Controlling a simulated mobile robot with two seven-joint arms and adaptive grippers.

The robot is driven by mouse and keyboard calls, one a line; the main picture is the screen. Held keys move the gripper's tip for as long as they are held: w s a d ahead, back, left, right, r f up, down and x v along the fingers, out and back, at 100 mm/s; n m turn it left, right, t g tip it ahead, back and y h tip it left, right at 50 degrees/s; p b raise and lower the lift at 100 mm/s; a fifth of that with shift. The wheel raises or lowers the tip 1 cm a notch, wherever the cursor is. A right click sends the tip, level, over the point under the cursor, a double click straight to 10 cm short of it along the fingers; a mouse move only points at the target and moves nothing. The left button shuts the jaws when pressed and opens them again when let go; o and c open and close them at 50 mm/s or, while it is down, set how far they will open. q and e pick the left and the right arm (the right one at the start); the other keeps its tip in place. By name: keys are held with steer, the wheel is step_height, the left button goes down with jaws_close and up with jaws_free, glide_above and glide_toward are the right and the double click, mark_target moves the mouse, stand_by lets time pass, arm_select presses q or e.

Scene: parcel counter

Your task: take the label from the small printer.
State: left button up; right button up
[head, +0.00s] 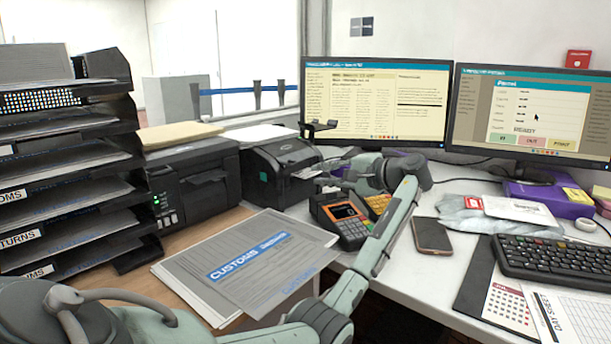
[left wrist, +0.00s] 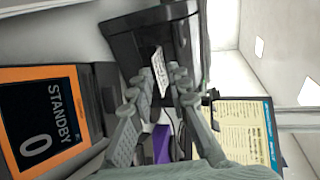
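The small printer (head: 283,168) is a black box left of the monitors; it also shows at the top of the left wrist view (left wrist: 140,45). A white printed label (head: 307,172) sticks out of its front. In the left wrist view the label (left wrist: 159,68) shows between the two fingers. My left gripper (head: 325,171) is in front of the printer, its fingers pointing at the slot. In the left wrist view my left gripper (left wrist: 157,82) is open, with a gap on either side of the label. My right gripper is not in view.
A device with an orange-framed display (head: 345,212) stands below my left gripper. A larger printer (head: 190,180) and a tray rack (head: 65,170) are at left. Customs sheets (head: 250,262) lie in front. A phone (head: 431,236), keyboard (head: 555,258) and purple box (head: 548,198) occupy the right.

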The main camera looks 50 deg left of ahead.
arm_select(q)
steer(key=shift+a+f+b, duration=0.1)
steer(key=shift+f+b, duration=0.25)
steer(key=shift+f, duration=0.15)
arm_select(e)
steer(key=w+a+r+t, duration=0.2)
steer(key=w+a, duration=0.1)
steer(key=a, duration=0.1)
arm_select(q)
steer(key=shift+p+x, duration=0.45)
steer(key=shift+x, duration=1.3)
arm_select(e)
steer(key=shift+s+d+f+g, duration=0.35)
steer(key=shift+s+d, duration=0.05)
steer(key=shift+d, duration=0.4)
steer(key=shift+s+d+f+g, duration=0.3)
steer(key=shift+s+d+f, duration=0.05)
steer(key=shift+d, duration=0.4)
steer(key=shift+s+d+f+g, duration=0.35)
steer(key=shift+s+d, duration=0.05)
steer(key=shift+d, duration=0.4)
arm_select(q)
steer(key=shift+c, duration=0.6)
jaws_close()
steer(key=shift+f, duration=0.1)
